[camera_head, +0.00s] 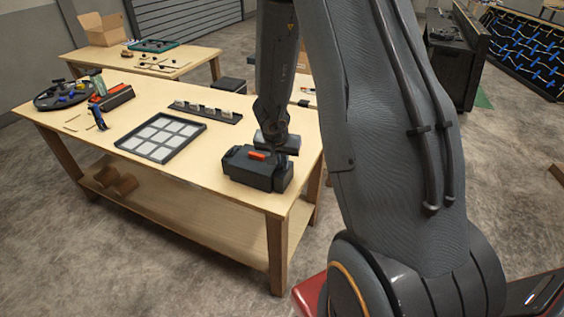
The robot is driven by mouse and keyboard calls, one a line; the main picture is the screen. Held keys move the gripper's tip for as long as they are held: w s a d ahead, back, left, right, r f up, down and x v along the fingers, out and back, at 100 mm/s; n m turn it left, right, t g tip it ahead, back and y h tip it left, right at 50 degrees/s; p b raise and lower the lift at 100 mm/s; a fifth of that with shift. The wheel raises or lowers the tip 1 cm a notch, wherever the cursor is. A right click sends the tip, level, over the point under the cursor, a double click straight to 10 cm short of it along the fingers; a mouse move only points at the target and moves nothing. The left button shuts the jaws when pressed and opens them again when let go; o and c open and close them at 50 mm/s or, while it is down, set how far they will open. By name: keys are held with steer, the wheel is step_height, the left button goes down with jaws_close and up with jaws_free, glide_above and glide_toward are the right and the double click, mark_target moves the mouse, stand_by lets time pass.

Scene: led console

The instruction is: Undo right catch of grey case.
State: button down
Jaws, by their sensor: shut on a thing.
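The grey case (250,175) is a dark box on the front right corner of the wooden table. An orange part (257,155) shows on its top; I cannot tell if it is a catch. My gripper (280,156) points down at the right part of the case. Its jaws are small and dark against the case, and they appear shut at the right catch. The right catch itself is hidden by the gripper, so I cannot see its position. The case looks closed.
On the wooden table (215,195), a compartment tray (160,137) lies left of the case, with a dark rack (205,112) behind it. A round tray (62,94) and tools are at the far left. Bare tabletop lies between the tray and case.

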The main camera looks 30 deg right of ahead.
steer(key=shift+w+r+m, duration=0.1)
steer(key=shift+m, duration=0.2)
stand_by(0.4)
steer(key=c, duration=1.8)
jaws_free()
steer(key=shift+v, duration=3.85)
